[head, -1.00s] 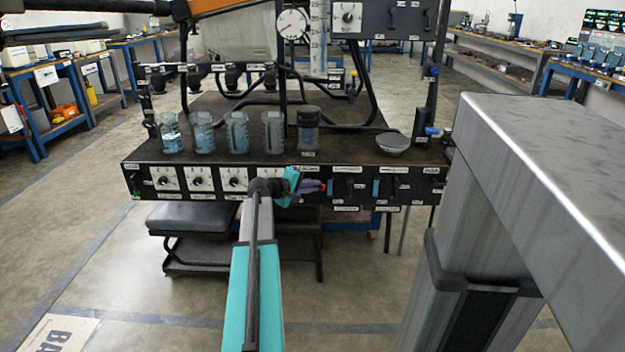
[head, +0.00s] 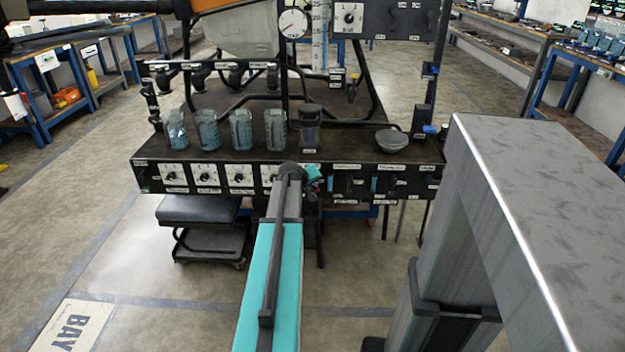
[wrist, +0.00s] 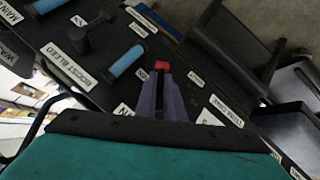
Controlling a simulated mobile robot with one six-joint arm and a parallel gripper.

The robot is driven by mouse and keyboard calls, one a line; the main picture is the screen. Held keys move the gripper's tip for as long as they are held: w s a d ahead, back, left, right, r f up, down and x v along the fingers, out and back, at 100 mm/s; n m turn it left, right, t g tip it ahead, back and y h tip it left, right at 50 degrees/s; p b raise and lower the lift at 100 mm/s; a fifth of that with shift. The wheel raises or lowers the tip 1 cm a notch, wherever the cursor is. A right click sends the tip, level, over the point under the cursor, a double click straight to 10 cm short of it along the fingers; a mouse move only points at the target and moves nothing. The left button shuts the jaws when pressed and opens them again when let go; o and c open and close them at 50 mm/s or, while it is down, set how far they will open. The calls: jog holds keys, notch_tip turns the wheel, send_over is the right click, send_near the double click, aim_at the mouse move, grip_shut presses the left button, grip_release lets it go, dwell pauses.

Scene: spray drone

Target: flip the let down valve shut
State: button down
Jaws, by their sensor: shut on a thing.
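My gripper (wrist: 165,98) has purple fingers and points at the control panel in the wrist view. Its fingers are close together, with a small red part (wrist: 162,65) at their tips. I take this to be the end of the valve handle, but its label is not readable, and the fingers hide most of it. In the head view my gripper (head: 315,182) is at the front panel (head: 210,188), mostly hidden by my wrist. A blue-gripped handle (wrist: 126,61) beside the label "BOOST BLEED" stands apart to the left of the fingers.
A black knob (wrist: 92,32) and more labels lie farther left in the wrist view. Blue-handled valves (head: 345,182) sit right of my gripper in the head view. Several jars (head: 240,130) and a grey bowl (head: 393,140) stand on the bench above. A stool (head: 198,210) is below.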

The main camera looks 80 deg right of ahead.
jog(key=shift+w+d+m+t+y+p, duration=0.15)
jog(key=shift+w+m+t+p, duration=0.1)
jog(key=shift+m+t+p, duration=0.7)
jog(key=shift+w+a+m+t+y+p, duration=0.15)
jog(key=shift+w+m+t+p, duration=0.2)
jog(key=shift+t, duration=1)
jog(key=shift+d, duration=0.1)
jog(key=c, duration=1.9)
grip_release()
jog(key=shift+o, duration=0.2)
jog(key=shift+s+f, duration=0.1)
jog(key=shift+a, duration=0.2)
jog(key=p+v, duration=0.1)
jog(key=v, duration=1.2)
jog(key=shift+s+r, duration=0.25)
